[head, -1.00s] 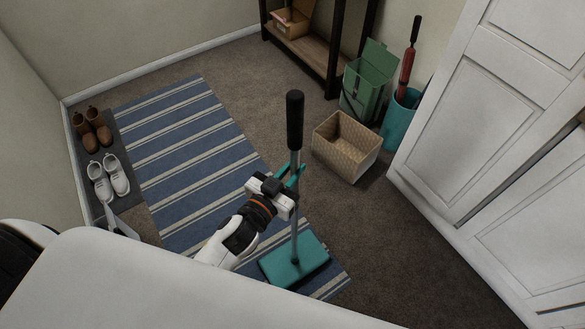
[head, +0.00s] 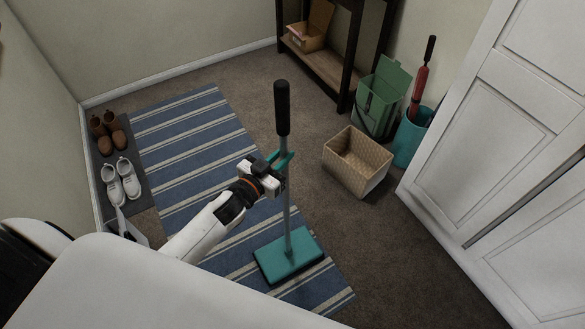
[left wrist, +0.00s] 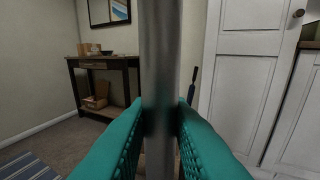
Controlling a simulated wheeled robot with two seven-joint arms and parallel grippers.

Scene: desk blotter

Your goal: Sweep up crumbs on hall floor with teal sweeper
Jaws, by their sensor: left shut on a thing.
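The teal sweeper (head: 289,256) stands nearly upright with its flat head on the striped rug (head: 200,150), near the rug's front right edge. Its grey pole rises to a black handle grip (head: 282,108). My left gripper (head: 283,170) is shut on the pole below the black grip. In the left wrist view, the teal fingers (left wrist: 160,130) close on the grey pole (left wrist: 160,60) from both sides. No crumbs can be made out on the rug or the brown carpet. My right gripper is not in view.
A wicker basket (head: 357,165) stands on the carpet right of the sweeper. Behind it are a green bin (head: 378,105), a teal umbrella holder (head: 408,145) and a dark console table (head: 343,60). White doors (head: 470,150) bound the right. Brown boots and white shoes (head: 122,182) line the left.

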